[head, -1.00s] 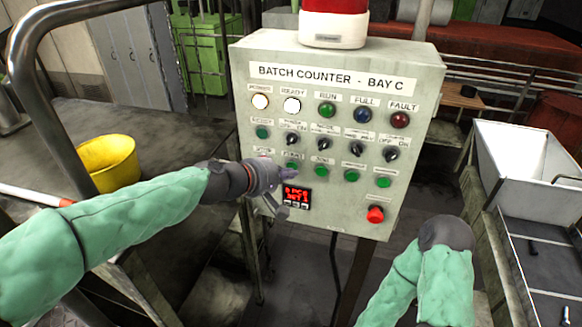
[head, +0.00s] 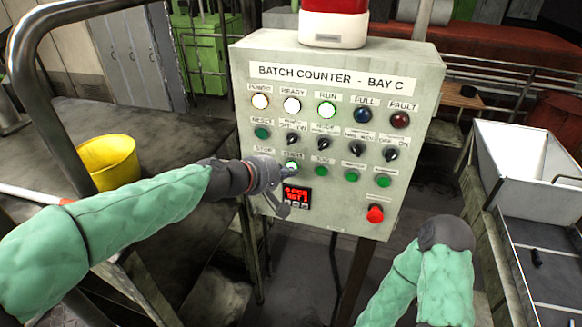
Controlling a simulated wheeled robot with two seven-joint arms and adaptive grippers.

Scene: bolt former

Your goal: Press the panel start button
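The control panel (head: 418,140) reads "BATCH COUNTER - BAY C". The start button (head: 292,165) is in its lower button row, second from the left, under a small label. It shows pale and bright, partly hidden by my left gripper (head: 284,175). The gripper's tip is at the button's lower edge and seems to touch it. Whether its fingers are open or shut is unclear. The RUN lamp (head: 327,110) glows bright, as do the READY lamp (head: 292,105) and the POWER lamp (head: 260,101). My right arm is at the lower right, its gripper out of sight.
Other green buttons (head: 321,171) and black selector switches (head: 324,143) sit close by. A red knob (head: 375,214) is at lower right, a red display (head: 297,195) below the gripper. A yellow bucket (head: 108,162) stands left, a white bin (head: 528,165) right.

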